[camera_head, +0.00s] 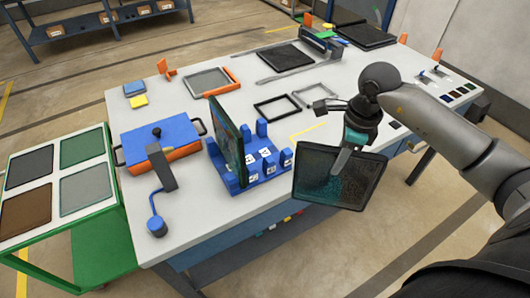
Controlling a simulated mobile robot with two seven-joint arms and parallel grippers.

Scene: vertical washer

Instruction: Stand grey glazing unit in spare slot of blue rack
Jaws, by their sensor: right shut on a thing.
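My right gripper (346,155) is shut on the upper edge of a glazing unit (325,181), a dark-framed pane with a speckled grey-teal face. The unit hangs tilted near the table's front edge, to the right of the blue rack (268,178) and apart from it. The rack stands on the table with upright blue posts and small white labels along its base. A dark-edged green panel (222,140) stands upright at the rack's left end. The rack's slots to the right of this panel look empty. My left gripper is not in view.
A blue-and-orange box (160,140) with a black knob and a blue-footed tool (157,225) stand left of the rack. Empty dark frames (277,107) lie behind it. A green cart (58,178) with several flat panels stands at the left.

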